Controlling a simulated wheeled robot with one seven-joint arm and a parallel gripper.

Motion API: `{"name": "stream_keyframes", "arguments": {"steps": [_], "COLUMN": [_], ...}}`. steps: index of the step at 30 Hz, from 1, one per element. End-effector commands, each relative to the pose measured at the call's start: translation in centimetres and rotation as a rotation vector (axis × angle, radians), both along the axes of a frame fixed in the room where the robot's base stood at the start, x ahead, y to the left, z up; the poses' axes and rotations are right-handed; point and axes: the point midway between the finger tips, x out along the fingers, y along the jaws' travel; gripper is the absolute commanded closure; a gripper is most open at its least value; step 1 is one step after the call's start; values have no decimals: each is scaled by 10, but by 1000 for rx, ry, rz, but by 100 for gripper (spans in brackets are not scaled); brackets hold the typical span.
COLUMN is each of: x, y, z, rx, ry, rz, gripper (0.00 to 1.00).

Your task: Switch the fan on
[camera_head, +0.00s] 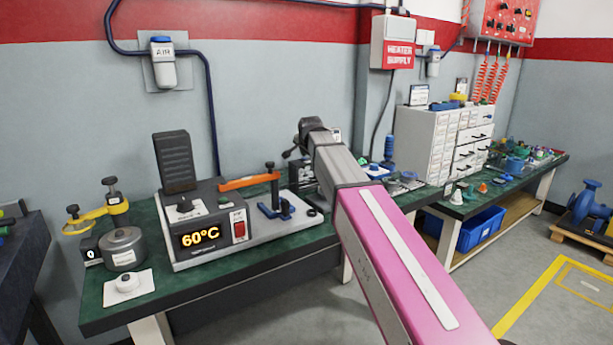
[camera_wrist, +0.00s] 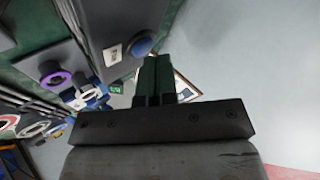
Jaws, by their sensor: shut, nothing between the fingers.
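I cannot pick out a fan for certain in either view. In the wrist view, my gripper (camera_wrist: 157,62) has its two dark fingers together and empty. Just left of the fingertips is a dark housing (camera_wrist: 98,22) with a round blue button (camera_wrist: 142,45) and a small white label (camera_wrist: 113,55). I cannot tell whether the fingers touch it. In the head view, my arm reaches over the bench and hides the gripper. A dark box (camera_head: 299,174) shows partly behind the arm.
The green bench (camera_head: 219,280) also holds a blue clamp (camera_head: 283,209), a metal pot (camera_head: 123,248) and a yellow fixture (camera_head: 94,216). A white drawer cabinet (camera_head: 422,145) stands right of my arm. The wall behind has an AIR box (camera_head: 162,62) and hose.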

Motion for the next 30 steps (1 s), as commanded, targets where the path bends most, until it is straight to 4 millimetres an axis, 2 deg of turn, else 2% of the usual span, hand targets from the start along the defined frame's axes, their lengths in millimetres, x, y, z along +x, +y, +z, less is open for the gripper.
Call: {"name": "stream_keyframes", "arguments": {"steps": [12, 30], "x": [0, 0], "y": [0, 0], "z": [-3, 6], "rx": [0, 0], "ry": [0, 0], "rz": [0, 0], "gripper": [100, 100]}}
